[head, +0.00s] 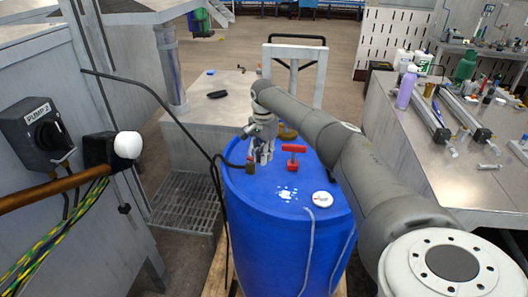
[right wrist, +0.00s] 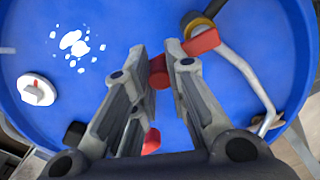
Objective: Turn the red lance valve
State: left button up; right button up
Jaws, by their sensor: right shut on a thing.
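My right gripper (head: 262,152) is over the top of a blue drum. In the right wrist view its two fingers (right wrist: 169,66) are closed on a red piece, which I take for the handle of the red lance valve (right wrist: 158,70). More red shows just right of the fingers, beside a brass and black fitting (right wrist: 197,24). My left gripper is not in view.
The blue drum (head: 253,225) has a white cap (head: 322,199) and pale splashes on top. A black hose (head: 160,98) runs to it from the left. A pump panel (head: 38,130) stands at the left. A metal bench (head: 460,180) with a purple bottle (head: 406,88) stands at the right.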

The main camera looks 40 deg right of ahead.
jog(key=shift+s+a+f, duration=0.15)
jog(key=shift+a+f, duration=0.05)
